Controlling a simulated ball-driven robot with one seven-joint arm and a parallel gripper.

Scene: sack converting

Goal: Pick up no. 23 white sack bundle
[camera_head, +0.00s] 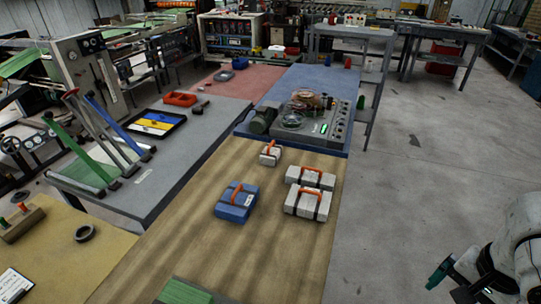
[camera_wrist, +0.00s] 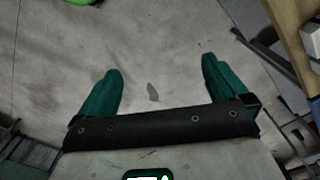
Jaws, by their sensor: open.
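Three white bundles with orange handles stand on the wooden table (camera_head: 190,250): a small one (camera_head: 270,157) toward the back, and two larger ones with dark straps at the right, one behind (camera_head: 322,181) and one in front (camera_head: 298,207). I cannot read a number on any, so I cannot tell which is no. 23. My gripper (camera_head: 438,274) is low at the right, over the floor and well apart from the table. In the wrist view my gripper (camera_wrist: 162,85) has its green fingers wide apart with only grey floor between them.
A blue bundle (camera_head: 233,208) with an orange handle stands left of the white ones. A machine with dials (camera_head: 335,120) stands on the blue surface behind them. A green stack (camera_head: 183,292) lies at the table's front. The concrete floor (camera_head: 410,190) right of the table is clear.

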